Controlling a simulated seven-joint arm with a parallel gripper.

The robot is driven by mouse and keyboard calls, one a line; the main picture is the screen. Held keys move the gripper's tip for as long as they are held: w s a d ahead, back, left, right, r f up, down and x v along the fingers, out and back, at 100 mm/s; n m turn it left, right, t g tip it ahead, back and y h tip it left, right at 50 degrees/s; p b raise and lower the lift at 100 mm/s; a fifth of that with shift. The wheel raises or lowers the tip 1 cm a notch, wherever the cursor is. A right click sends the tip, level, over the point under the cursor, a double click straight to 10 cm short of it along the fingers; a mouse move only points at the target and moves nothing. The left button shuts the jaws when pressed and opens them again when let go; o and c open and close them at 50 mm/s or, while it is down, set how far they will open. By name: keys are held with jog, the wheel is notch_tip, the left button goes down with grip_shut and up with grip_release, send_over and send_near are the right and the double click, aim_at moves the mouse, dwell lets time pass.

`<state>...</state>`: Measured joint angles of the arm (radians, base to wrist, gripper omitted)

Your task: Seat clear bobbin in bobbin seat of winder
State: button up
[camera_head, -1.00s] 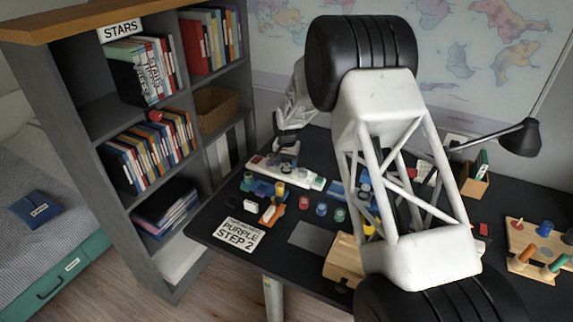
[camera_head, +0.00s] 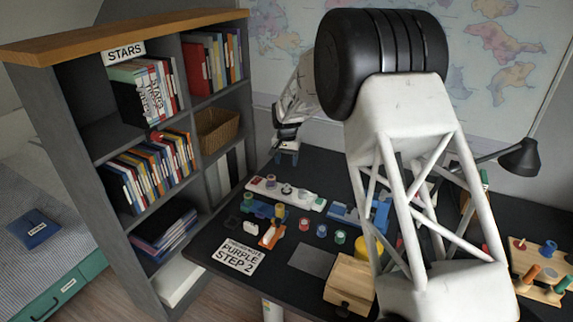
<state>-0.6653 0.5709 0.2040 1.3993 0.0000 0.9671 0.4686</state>
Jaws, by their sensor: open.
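My gripper (camera_head: 288,157) is open, with blue fingertips pointing down, above the far left part of the dark desk. A white rack (camera_head: 312,203) with several small round pieces lies just in front of and below it, apart from the fingers. I cannot single out the clear bobbin at this size. A blue device (camera_head: 345,213), partly hidden behind my arm, and a small blue stand (camera_head: 262,211) with a yellow piece are on the desk. I cannot tell which one is the winder, and no bobbin seat can be made out.
Loose red, blue and green spools (camera_head: 321,230) stand mid-desk near an orange holder (camera_head: 272,238). A sign card (camera_head: 236,256), a grey mat (camera_head: 312,260) and a wooden box (camera_head: 349,288) lie nearer. A bookshelf (camera_head: 165,150) stands left, a peg board (camera_head: 540,258) right.

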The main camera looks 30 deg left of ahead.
jog(key=shift+r, duration=0.1)
dwell(0.8)
jog(key=s+d+r, duration=0.2)
jog(key=d+r, duration=0.5)
jog(key=d, duration=0.4)
jog(key=s+d+r, duration=0.2)
jog(key=d+r, duration=0.6)
jog(key=d, duration=0.2)
jog(key=s+d+r+m+t, duration=0.1)
jog(key=s+d+r, duration=0.35)
jog(key=d, duration=0.45)
jog(key=s+d+r, duration=0.4)
jog(key=s+d, duration=0.2)
jog(key=d, duration=0.3)
jog(key=s+d+r+t, duration=0.1)
jog(key=s+d+r, duration=0.1)
jog(key=s+d, duration=1.25)
jog(key=s+d+f, duration=0.2)
jog(key=s+d, duration=0.2)
jog(key=s, duration=0.6)
jog(key=s+d+f+m, duration=0.1)
jog(key=s+d, duration=0.3)
jog(key=s, duration=0.5)
jog(key=shift+s+d+f+t, duration=0.2)
jog(key=shift+s+f+t, duration=0.15)
jog(key=shift+f, duration=0.25)
